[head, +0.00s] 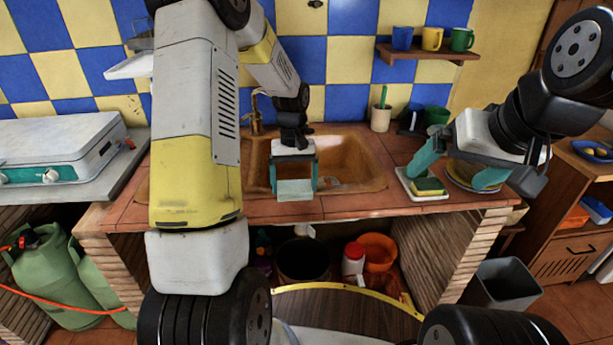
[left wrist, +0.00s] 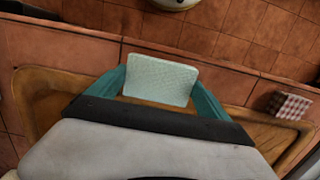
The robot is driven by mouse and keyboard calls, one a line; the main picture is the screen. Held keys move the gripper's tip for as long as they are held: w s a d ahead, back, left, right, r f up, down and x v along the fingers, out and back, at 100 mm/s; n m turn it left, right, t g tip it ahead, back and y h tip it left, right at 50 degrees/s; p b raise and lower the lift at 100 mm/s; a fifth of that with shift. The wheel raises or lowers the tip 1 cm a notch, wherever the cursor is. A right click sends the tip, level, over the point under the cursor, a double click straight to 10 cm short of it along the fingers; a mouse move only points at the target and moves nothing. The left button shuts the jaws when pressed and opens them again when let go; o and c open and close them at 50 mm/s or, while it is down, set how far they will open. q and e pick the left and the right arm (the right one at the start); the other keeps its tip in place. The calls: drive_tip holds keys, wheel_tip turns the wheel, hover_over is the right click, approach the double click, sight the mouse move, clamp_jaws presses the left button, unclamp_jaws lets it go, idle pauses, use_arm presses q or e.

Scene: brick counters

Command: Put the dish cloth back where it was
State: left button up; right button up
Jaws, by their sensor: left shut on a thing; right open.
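My left gripper (head: 294,176) is shut on the pale green, textured dish cloth (head: 295,190), above the front part of the brown sink (head: 352,160). In the left wrist view the cloth (left wrist: 160,80) is a flat rectangle between the teal fingers, over the sink's rim and the counter edge. Whether it touches the counter is unclear. My right gripper (head: 458,168) is open and empty, above the right of the counter, with its fingers around the area of a yellow-green sponge (head: 430,186) on a white dish and a bowl (head: 462,170).
A red-and-white checked item (left wrist: 290,105) lies by the sink's rim in the left wrist view. A brass tap (head: 255,115) stands behind the sink. A cream pot (head: 380,118) and dark green cup (head: 436,115) stand at the back. My left arm hides the counter's left part.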

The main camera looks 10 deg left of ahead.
sight(297, 181)
use_arm(q)
drive_tip(key=shift+w+d+f, duration=0.1)
drive_tip(key=shift+w, duration=0.95)
drive_tip(key=shift+f, duration=1.75)
drive_tip(key=shift+f, duration=0.25)
drive_tip(key=o, duration=1.1)
drive_tip(key=shift+c, duration=0.2)
